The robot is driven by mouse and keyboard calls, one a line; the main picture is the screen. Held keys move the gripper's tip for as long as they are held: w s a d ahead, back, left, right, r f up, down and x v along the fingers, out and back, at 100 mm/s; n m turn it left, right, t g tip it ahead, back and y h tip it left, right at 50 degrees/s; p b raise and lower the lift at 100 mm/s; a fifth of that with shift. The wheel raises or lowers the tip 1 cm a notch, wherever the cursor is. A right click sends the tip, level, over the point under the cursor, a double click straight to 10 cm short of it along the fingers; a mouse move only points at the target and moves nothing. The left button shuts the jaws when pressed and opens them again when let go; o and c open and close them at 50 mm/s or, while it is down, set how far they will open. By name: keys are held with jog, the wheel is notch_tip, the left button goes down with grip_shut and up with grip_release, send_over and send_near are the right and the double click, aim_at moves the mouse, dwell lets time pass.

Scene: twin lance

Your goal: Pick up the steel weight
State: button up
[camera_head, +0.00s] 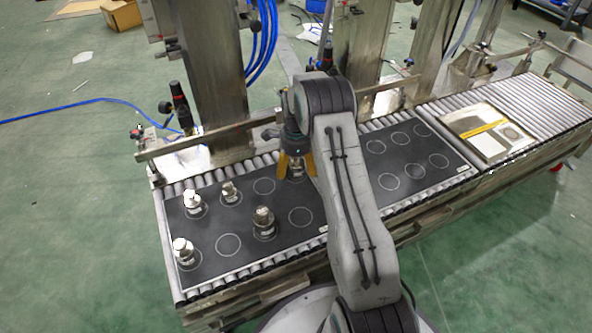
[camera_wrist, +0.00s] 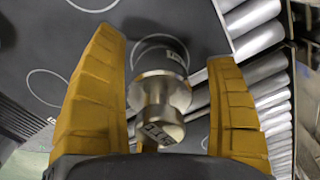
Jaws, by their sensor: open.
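A steel weight (camera_wrist: 160,95) with a knobbed top stands on the dark mat, between the two yellow fingers of my gripper (camera_wrist: 165,47) in the wrist view. The fingers are open, with a gap visible on each side of the weight. In the head view my gripper (camera_head: 297,164) points down over the back middle of the left mat, and the weight (camera_head: 297,174) shows partly between its fingers. My arm hides the area to the right of it. Several other metal weights stand on the left mat, including one at the front centre (camera_head: 264,221).
More weights stand at the left, at the back (camera_head: 192,204), beside it (camera_head: 229,192) and in front (camera_head: 184,251). The mat (camera_head: 225,268) has empty white circles. A metal rail (camera_head: 215,136) and posts stand behind the roller conveyor. A framed plate (camera_head: 488,132) lies at right.

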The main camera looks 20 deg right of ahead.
jog(key=shift+c, duration=0.3)
jog(key=c, duration=1.2)
jog(key=shift+r, duration=0.1)
jog(key=shift+c, duration=0.6)
